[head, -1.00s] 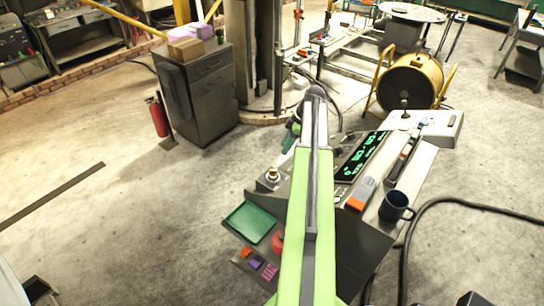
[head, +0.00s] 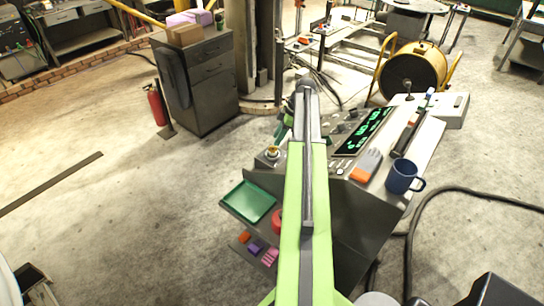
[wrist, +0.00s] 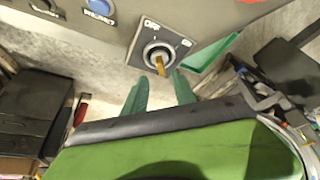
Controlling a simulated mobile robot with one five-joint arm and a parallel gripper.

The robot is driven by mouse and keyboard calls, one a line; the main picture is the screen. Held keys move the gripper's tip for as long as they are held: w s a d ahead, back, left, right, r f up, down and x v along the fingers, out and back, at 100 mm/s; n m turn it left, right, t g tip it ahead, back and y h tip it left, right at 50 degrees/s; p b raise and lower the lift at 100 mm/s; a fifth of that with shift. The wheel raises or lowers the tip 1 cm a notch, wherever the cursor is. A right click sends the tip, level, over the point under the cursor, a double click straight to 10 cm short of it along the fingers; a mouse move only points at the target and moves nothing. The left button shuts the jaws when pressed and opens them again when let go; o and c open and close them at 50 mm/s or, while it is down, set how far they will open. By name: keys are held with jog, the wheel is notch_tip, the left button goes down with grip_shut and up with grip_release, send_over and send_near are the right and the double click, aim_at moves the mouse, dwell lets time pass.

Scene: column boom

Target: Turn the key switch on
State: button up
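The key switch (wrist: 157,54) is in the upper middle of the wrist view, a round lock on a dark square plate with OFF and ON labels. A brass key (wrist: 160,67) sticks out of it towards my gripper. My gripper's two green fingers (wrist: 158,92) are apart, one on each side below the key, with nothing visible between them. I cannot tell how far the fingertips are from the key. In the head view, a round knob that looks like the key switch (head: 272,153) is at the console's left edge. My arm hides most of the gripper there.
A blue button (wrist: 101,7) is left of the switch. A green tray (head: 249,202) sits at the console's near left. A dark blue mug (head: 403,177), an orange-and-grey object (head: 366,165) and a lit green display (head: 362,132) are to the right. A cabinet (head: 200,85) stands behind.

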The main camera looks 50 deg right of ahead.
aim_at(274, 147)
jog(key=b+x, duration=0.1)
jog(key=x, duration=0.1)
jog(key=b+x, duration=0.1)
jog(key=x, duration=0.1)
jog(key=shift+s+f+b, duration=0.1)
jog(key=shift+s+b, duration=0.2)
jog(key=shift+b, duration=0.05)
jog(key=shift+w+a+f+b, duration=0.2)
jog(key=shift+w+f+b, duration=0.1)
jog(key=shift+f+b, duration=0.1)
jog(key=shift+r, duration=0.1)
jog(key=shift+c, duration=0.4)
grip_shut()
